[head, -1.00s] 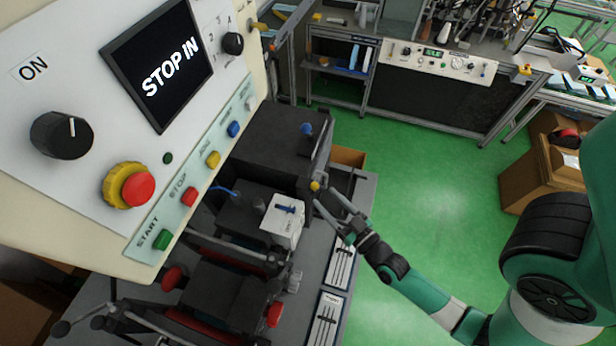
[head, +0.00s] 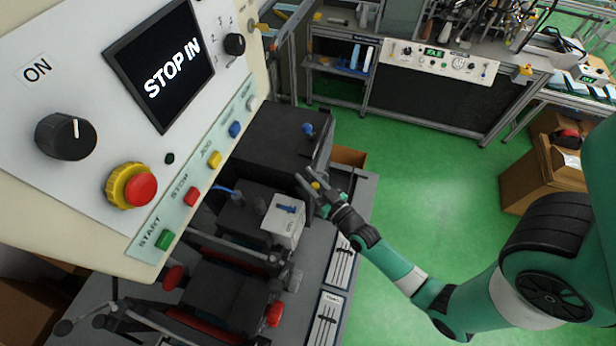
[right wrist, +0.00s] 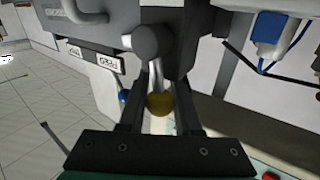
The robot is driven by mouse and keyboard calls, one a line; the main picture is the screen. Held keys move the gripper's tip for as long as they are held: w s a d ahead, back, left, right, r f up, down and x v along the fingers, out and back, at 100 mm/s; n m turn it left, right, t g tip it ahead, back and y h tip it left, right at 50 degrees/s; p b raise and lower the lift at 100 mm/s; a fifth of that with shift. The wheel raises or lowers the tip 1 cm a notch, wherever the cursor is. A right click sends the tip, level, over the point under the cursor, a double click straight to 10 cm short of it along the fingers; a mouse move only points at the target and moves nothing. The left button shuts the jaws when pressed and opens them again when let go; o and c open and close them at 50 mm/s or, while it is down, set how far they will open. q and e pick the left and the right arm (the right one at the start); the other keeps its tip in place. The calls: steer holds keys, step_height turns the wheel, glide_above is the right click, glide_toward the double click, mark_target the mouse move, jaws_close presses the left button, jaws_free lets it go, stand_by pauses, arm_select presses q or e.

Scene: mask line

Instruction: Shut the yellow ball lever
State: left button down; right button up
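The yellow ball lever (head: 315,185) is on the side of the dark machine block, and in the head view its ball shows between my right gripper's fingers. In the right wrist view the yellow ball (right wrist: 160,104) hangs at the end of a short metal rod below a grey round pivot (right wrist: 152,42). My right gripper (head: 318,182) is open, with one finger on each side of the ball; a gap shows beside it. In the right wrist view its fingers (right wrist: 158,105) point at the machine. My left gripper is not in view.
A blue ball lever (head: 307,129) stands farther back on the same machine. A white box with a blue valve (head: 284,218) sits close by on the left. The control panel (head: 120,130) fills the upper left and its screen reads "STOP IN".

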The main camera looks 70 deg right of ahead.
jaws_close()
steer(key=shift+d+r+m+g, duration=0.1)
steer(key=shift+d+m+g, duration=0.1)
steer(key=shift+m+g, duration=0.1)
steer(key=shift+d+f+m+y+b, duration=0.25)
steer(key=shift+m+y+b, duration=0.05)
steer(key=shift+m, duration=0.3)
steer(key=o, duration=0.7)
jaws_free()
steer(key=shift+c, duration=0.2)
